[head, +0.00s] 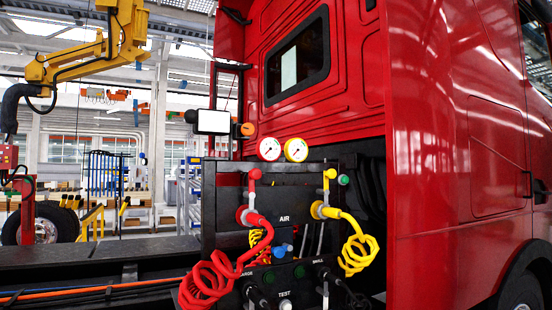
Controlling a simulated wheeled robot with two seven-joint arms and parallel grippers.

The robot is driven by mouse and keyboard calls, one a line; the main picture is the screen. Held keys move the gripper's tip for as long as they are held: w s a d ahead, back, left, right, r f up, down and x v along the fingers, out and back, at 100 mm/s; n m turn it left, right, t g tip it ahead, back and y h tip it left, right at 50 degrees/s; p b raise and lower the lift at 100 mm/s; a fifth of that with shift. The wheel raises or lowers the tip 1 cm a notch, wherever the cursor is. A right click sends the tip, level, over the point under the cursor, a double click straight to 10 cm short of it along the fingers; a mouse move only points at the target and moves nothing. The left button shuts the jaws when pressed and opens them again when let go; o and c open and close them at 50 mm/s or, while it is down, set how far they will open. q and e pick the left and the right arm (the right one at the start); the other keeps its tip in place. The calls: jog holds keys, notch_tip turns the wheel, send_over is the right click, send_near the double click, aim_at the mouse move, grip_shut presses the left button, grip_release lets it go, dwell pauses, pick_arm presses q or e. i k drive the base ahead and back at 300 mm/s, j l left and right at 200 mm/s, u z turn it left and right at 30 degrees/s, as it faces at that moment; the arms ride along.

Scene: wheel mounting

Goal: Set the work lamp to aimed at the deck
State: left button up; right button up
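What looks like the work lamp (213,121) stands left of the red cab, above the AIR panel. Its bright white rectangular face is turned toward me and is upright. A dark rounded part (190,116) is at its left, and an orange knob (247,129) is at its right. The dark flat deck (120,252) lies low at the left, behind and beside the panel. Neither of my grippers is in view.
The black AIR panel (285,195) carries two gauges (282,149), a coiled red hose (215,277) and a coiled yellow hose (357,249). The red truck cab (440,130) fills the right. A yellow jointed arm (85,60) hangs upper left. The space left of the lamp looks open.

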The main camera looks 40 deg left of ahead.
aim_at(205, 122)
jog(key=u, duration=1.65)
